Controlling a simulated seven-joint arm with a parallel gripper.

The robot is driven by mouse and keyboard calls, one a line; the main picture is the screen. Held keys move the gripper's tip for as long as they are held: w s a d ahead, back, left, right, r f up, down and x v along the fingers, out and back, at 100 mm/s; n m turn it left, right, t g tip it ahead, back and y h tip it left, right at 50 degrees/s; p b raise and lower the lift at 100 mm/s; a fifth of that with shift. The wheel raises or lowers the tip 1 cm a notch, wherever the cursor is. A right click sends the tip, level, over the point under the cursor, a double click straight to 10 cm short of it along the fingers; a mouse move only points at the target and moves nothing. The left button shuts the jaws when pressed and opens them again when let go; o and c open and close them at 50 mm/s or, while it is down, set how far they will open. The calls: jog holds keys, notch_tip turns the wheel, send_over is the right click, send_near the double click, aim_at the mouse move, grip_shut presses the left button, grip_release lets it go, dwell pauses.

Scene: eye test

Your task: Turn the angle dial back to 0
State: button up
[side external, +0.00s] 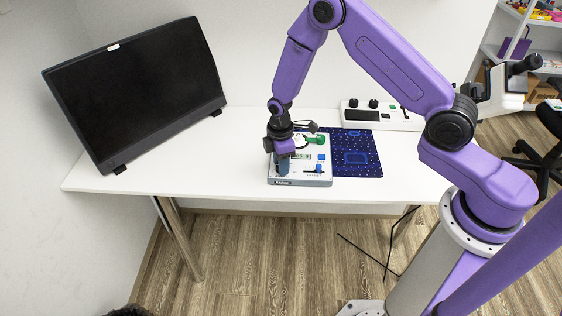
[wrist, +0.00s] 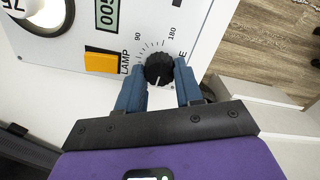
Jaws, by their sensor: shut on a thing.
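The angle dial (wrist: 158,68) is a black ribbed knob on a white panel, with tick marks and the numbers 90 and 180 around it in the wrist view. A pale pointer line shows on it, toward the bottom of that picture. My gripper (wrist: 159,80) has its blue fingers on either side of the knob and is shut on it. In the side view my gripper (side external: 285,170) reaches down onto the left part of the white control box (side external: 300,181). The dial is hidden there by the gripper.
Beside the dial are an orange-yellow switch (wrist: 102,61) and a small display (wrist: 107,14), partly cut off. A patterned blue mat (side external: 368,142) lies right of the box. A white panel (side external: 405,122) is behind it; a monitor (side external: 140,90) stands left. The table's front edge is close.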

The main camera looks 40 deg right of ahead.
jog(key=shift+n, duration=0.3)
jog(key=o, duration=1)
jog(key=shift+o, duration=0.2)
jog(key=shift+r, duration=0.15)
notch_tip(320, 180, up, 17)
jog(key=shift+w+a+r, duration=0.1)
jog(key=s+a+r, duration=0.1)
jog(key=s+r, duration=0.2)
jog(key=s, duration=0.4)
jog(key=s+a+r, duration=0.2)
jog(key=s+r, duration=0.1)
jog(key=s, duration=0.5)
jog(key=s+d+r, duration=0.1)
jog(key=s+d, duration=0.1)
jog(key=s, duration=0.6)
jog(key=s+d+r+m, duration=0.1)
jog(key=s+d, duration=0.2)
jog(key=s, duration=0.6)
jog(key=shift+d+m+y, duration=0.3)
jog(key=shift+d, duration=0.05)
